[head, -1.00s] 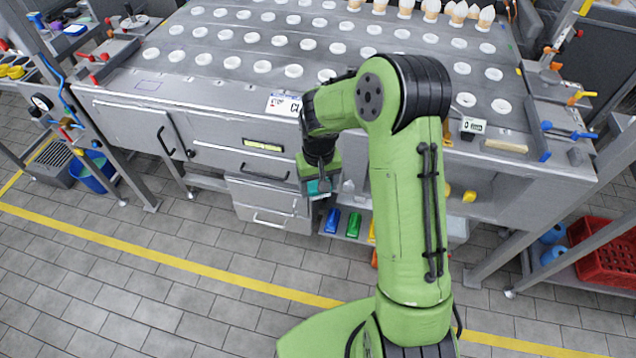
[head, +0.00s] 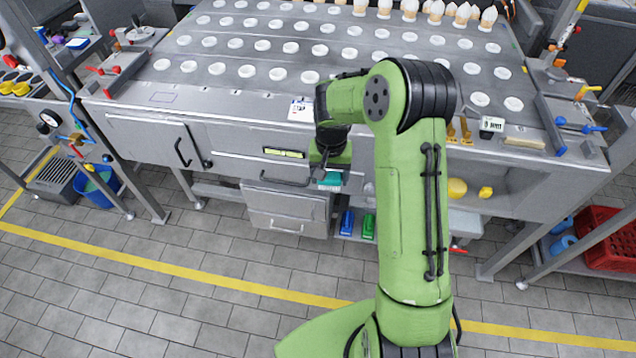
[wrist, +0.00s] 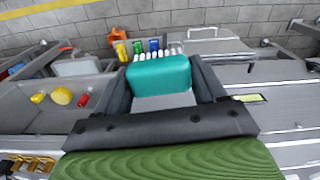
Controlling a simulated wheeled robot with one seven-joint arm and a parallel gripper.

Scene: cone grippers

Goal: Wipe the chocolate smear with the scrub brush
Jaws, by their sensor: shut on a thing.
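My gripper (head: 329,176) is shut on the scrub brush (head: 329,181), which has a teal block. In the wrist view the brush (wrist: 158,75) sits between both dark fingers of my gripper (wrist: 162,82), its white bristles pointing away from the palm. In the head view the brush is held in front of the steel worktable (head: 235,103), below its top edge and next to the drawers. I cannot make out a chocolate smear in either view. My arm hides part of the worktable's front and top.
Rows of white rings cover the tabletop; pale cones stand at its back. A white card (head: 302,109) lies near the front edge. Drawers (head: 287,208) stand below. Blue (head: 346,223) and green (head: 368,226) items sit on a low shelf. A red crate (head: 608,238) is at right.

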